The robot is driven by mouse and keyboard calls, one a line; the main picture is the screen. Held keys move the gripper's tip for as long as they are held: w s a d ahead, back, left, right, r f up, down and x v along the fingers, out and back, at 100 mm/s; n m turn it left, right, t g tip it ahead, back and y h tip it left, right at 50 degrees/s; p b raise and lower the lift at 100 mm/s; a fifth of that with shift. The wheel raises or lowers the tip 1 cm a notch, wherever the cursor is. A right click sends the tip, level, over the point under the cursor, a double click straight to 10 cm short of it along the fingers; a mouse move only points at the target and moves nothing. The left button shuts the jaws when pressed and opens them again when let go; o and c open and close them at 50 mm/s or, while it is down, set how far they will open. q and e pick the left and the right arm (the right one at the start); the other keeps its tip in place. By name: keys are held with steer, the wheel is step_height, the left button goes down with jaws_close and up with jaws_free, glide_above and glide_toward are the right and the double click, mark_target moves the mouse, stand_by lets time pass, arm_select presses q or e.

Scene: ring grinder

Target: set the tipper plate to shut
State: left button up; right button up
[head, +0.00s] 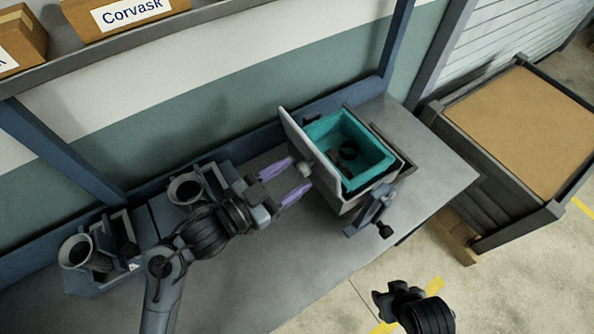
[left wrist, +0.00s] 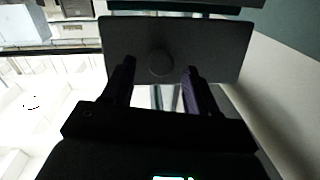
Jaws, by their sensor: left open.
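The tipper plate (head: 296,136) is a pale flat panel on the left side of a box-shaped machine with a teal-lined bin (head: 318,127). It stands raised, leaning slightly, with its upper edge above the bin. A round knob (head: 305,169) sticks out of its left face. My left gripper (head: 291,178) is open and empty, its purple fingers pointing at the knob. In the left wrist view the plate (left wrist: 215,45) is dark, and the knob (left wrist: 160,63) appears between the fingertips (left wrist: 158,72); contact cannot be told. My right gripper (head: 384,302) is low in the head view, its jaws unclear.
A crank with a dark handle (head: 385,230) is on the machine's front. A large crate (head: 525,130) stands to the right. The grey bench top (head: 270,270) in front is clear.

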arm_select(q)
steer(key=shift+x, duration=1.05)
jaws_close()
